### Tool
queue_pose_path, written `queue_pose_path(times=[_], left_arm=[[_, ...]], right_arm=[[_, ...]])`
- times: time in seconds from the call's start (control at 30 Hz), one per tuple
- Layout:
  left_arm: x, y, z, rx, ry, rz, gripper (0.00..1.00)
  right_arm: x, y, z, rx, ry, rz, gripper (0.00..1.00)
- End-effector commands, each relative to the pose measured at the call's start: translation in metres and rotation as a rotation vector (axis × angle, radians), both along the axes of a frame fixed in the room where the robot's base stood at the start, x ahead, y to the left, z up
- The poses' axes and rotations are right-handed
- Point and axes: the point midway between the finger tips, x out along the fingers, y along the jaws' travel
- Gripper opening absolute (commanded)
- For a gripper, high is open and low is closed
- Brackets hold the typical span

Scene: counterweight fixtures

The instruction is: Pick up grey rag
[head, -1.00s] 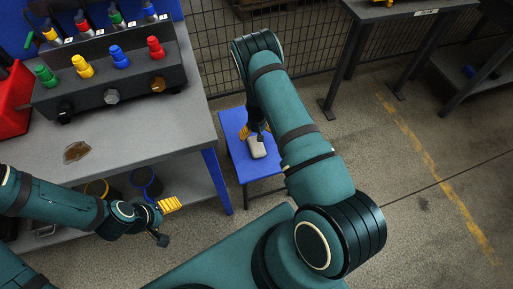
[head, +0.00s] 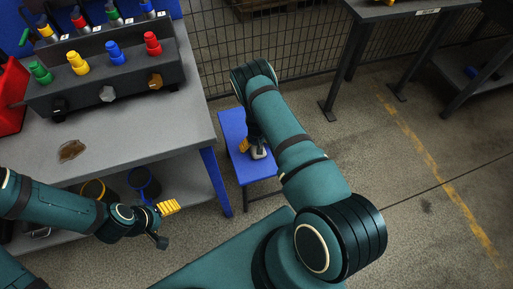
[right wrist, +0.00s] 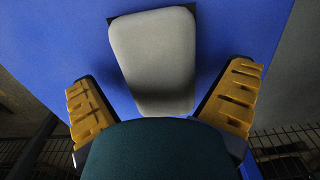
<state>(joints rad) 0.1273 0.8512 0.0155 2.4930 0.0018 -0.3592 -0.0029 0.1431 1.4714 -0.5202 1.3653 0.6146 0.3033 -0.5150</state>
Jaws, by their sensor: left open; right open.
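The grey rag (right wrist: 153,58) lies on a blue stool top (right wrist: 240,40), seen from close above in the right wrist view. In the head view a small part of the grey rag (head: 259,154) shows below my right gripper (head: 250,146), which covers the rest. My right gripper (right wrist: 162,100) is open, with one yellow finger on each side of the rag's near end; I cannot tell whether they touch it. My left gripper (head: 165,224) is open and empty, in front of the workbench and away from the stool.
A grey workbench (head: 130,140) at the left holds a dark fixture (head: 105,80) with coloured knobs and a brown patch (head: 71,151). Buckets (head: 144,181) stand on its lower shelf. A wire fence (head: 215,60) is behind the stool.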

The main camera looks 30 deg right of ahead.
Motion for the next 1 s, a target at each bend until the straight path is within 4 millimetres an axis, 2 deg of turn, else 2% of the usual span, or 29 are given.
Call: queue_pose_path(times=[0.03, 0.17, 0.2, 0.23, 0.57, 0.67, 0.77, 1.0], left_arm=[[0.000, 0.000, 0.000, 0.000, 0.000, 0.000, 0.75], [0.000, 0.000, 0.000, 0.000, 0.000, 0.000, 0.75], [0.000, 0.000, 0.000, 0.000, 0.000, 0.000, 0.75], [0.000, 0.000, 0.000, 0.000, 0.000, 0.000, 0.75], [0.000, 0.000, 0.001, 0.000, 0.000, 0.000, 0.75], [0.000, 0.000, 0.003, 0.000, 0.001, 0.000, 0.75], [-0.001, 0.000, 0.007, 0.000, 0.003, -0.001, 0.75], [-0.004, -0.001, 0.021, -0.002, 0.009, -0.002, 0.75]], right_arm=[[0.000, 0.000, 0.000, 0.000, 0.000, 0.000, 1.00], [0.000, 0.000, 0.000, 0.000, 0.000, 0.000, 0.54], [0.000, 0.000, 0.000, 0.000, 0.000, 0.000, 0.40], [0.000, 0.000, 0.000, 0.000, 0.000, 0.000, 0.33], [0.000, 0.000, 0.001, 0.000, 0.000, 0.000, 0.32], [0.000, 0.000, 0.007, 0.000, -0.001, -0.001, 0.32], [0.001, 0.000, 0.021, 0.001, -0.001, -0.001, 0.32], [0.001, 0.000, 0.069, 0.000, -0.002, 0.000, 0.32]])
